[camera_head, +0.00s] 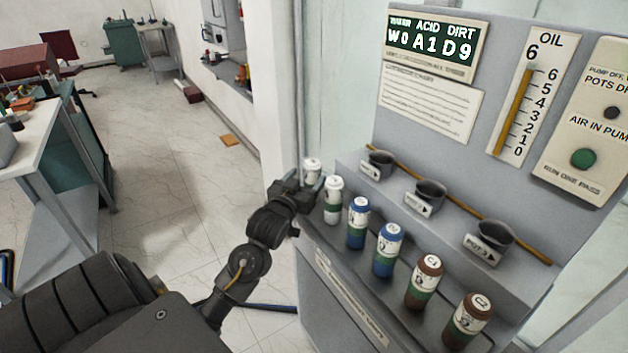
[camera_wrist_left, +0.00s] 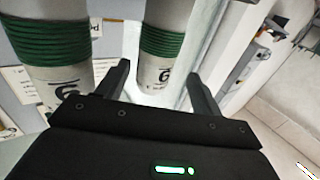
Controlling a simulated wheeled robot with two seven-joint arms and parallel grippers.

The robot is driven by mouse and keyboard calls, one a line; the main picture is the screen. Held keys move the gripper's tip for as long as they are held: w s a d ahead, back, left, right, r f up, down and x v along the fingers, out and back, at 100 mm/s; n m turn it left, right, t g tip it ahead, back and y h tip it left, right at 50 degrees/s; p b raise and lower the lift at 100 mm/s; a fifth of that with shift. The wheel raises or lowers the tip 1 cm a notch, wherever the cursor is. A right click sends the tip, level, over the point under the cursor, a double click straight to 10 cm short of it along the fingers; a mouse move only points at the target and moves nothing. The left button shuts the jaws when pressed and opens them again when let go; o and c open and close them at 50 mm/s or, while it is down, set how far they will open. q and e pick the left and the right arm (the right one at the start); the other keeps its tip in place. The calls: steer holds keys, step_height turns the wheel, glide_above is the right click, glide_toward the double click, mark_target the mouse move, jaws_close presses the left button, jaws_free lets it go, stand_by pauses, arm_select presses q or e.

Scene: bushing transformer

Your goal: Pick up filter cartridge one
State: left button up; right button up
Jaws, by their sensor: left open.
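A row of filter cartridges stands on the machine's lower ledge. The farthest white cartridge (camera_head: 312,168) is partly hidden behind my left gripper (camera_head: 308,190). A second white cartridge (camera_head: 333,203) stands just right of the gripper. In the left wrist view, my left gripper (camera_wrist_left: 158,72) is open, and a white cartridge with a green band (camera_wrist_left: 160,45) lies between its two fingers, with gaps showing on both sides. The other white cartridge (camera_wrist_left: 55,50) is outside the fingers to the left. Which cartridge is number one cannot be read. My right gripper is not in view.
Blue cartridges (camera_head: 387,248) and brown cartridges (camera_head: 424,281) continue the row toward the right. Three dark pots (camera_head: 430,193) sit on the raised step behind. The machine's panel (camera_head: 430,105) rises at the back. The floor left of the machine is open.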

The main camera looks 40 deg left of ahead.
arm_select(q)
steer(key=shift+w+r, duration=0.1)
steer(key=shift+w, duration=0.1)
steer(key=shift+w+r, duration=0.1)
steer(key=shift+w, duration=0.1)
steer(key=x, duration=0.2)
steer(key=p+x, duration=0.1)
steer(key=shift+w+d, duration=0.15)
steer(key=shift+w, duration=0.25)
steer(key=shift+w+p, duration=0.3)
steer(key=shift+w, duration=0.2)
steer(key=shift+a, duration=0.2)
steer(key=shift+c, duration=0.7)
steer(key=c, duration=1)
steer(key=shift+c, duration=0.4)
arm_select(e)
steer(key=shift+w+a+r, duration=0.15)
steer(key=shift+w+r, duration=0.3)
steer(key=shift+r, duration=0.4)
